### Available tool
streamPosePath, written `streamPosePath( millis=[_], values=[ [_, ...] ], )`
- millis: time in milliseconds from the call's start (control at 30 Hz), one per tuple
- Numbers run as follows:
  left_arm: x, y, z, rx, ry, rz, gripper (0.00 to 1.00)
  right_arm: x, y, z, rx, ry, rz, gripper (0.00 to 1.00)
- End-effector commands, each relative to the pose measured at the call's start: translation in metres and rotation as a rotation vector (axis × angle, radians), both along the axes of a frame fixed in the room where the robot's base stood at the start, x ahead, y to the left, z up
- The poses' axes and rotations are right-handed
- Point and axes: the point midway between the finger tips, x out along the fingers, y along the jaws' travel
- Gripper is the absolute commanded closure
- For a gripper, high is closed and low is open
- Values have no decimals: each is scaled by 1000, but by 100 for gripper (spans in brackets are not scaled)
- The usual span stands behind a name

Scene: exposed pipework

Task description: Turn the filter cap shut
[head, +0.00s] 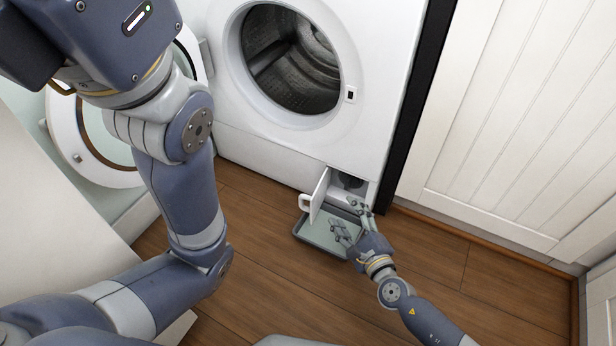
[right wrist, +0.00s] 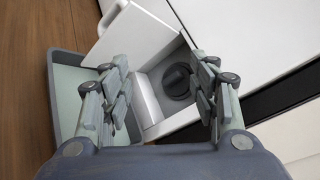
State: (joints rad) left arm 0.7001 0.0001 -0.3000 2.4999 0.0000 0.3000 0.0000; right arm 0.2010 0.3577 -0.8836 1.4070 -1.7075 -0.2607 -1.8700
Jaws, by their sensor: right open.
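The filter cap (right wrist: 177,82) is a dark round cap with a raised grip, set in a recess at the bottom of the washing machine (head: 380,130). In the head view only a dark part of it shows in the recess (head: 349,181). The small filter door (head: 320,195) is swung open to the left. My right gripper (head: 349,217) is open and empty in front of the recess. In the right wrist view the cap lies beyond and between the fingers (right wrist: 160,95), apart from them. My left gripper is not in view.
A shallow grey tray (head: 303,230) lies on the wooden floor under the recess, below my right gripper. The machine's round door (head: 62,130) stands open at the left. White panelled cabinet (head: 510,120) is at the right. Floor right of the tray is clear.

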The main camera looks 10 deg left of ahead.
Motion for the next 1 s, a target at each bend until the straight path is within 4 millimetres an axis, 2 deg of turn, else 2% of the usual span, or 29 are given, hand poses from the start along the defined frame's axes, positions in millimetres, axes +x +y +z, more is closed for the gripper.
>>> streamPosePath(
  millis=[33,400,700,1000],
  values=[
    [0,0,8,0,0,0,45,-5,7,12,76,49,2,45],
    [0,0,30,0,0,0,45,-33,45,65,554,360,34,45],
    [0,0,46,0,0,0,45,-54,68,117,882,568,85,45],
    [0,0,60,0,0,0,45,-72,82,171,1165,751,152,45]
  ],
)
